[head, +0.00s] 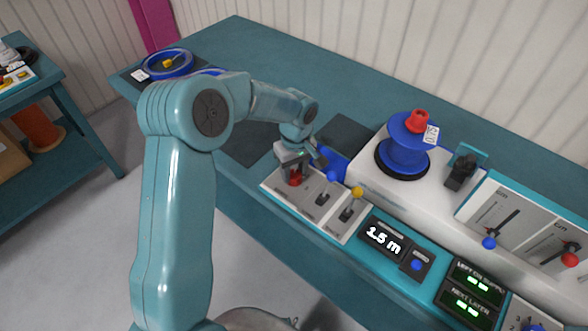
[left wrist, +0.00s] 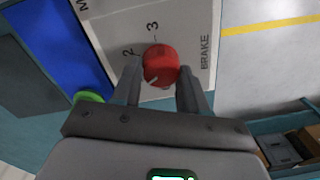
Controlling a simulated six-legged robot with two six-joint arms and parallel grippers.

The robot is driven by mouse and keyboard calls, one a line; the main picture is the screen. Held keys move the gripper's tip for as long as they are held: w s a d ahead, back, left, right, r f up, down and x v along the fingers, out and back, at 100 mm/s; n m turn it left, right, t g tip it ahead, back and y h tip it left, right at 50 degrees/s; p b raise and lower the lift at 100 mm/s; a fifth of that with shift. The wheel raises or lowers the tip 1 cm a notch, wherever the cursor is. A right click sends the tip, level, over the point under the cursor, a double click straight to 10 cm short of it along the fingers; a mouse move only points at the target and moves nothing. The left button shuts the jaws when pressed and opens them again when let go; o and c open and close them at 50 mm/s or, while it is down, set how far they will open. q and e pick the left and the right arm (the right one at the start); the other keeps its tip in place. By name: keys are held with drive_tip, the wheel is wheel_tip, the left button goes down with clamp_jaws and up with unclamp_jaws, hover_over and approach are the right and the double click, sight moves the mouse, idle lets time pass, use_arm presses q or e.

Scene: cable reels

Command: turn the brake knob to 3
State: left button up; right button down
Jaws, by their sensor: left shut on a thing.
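The red brake knob (left wrist: 160,65) sits on a pale panel (left wrist: 190,30) marked BRAKE, with the numbers 2 and 3 printed around it. A pale mark on the knob points to the lower left in the left wrist view, away from the 3 and 2; what number lies there is hidden. My left gripper (left wrist: 160,85) has one finger on each side of the knob and is shut on it. In the head view the left gripper (head: 297,163) is over the knob (head: 295,180), which it partly covers. My right gripper is not in view.
Beside the knob are levers with a blue ball (head: 334,176) and a yellow ball (head: 357,192). A display (head: 383,238) reads 1.5 m. A blue reel (head: 405,150) with a red top stands behind on a white housing. Slider levers are at the right.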

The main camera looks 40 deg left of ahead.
use_arm(q)
drive_tip(key=shift+m, duration=0.3)
drive_tip(key=shift+m+b, duration=0.45)
drive_tip(key=shift+m, duration=0.55)
drive_tip(key=m+b, duration=0.1)
drive_tip(key=m, duration=0.2)
drive_tip(key=shift+d+m, duration=0.1)
drive_tip(key=shift+m, duration=0.2)
drive_tip(key=m, duration=0.3)
drive_tip(key=shift+w+r+m, duration=0.1)
drive_tip(key=shift+m, duration=0.2)
drive_tip(key=m, duration=0.3)
drive_tip(key=shift+d+m, duration=0.1)
drive_tip(key=shift+m, duration=0.2)
drive_tip(key=m, duration=0.5)
drive_tip(key=shift+r+t, duration=0.1)
drive_tip(key=shift+t, duration=0.2)
drive_tip(key=shift+m+p, duration=0.5)
drive_tip(key=shift+m, duration=2.2)
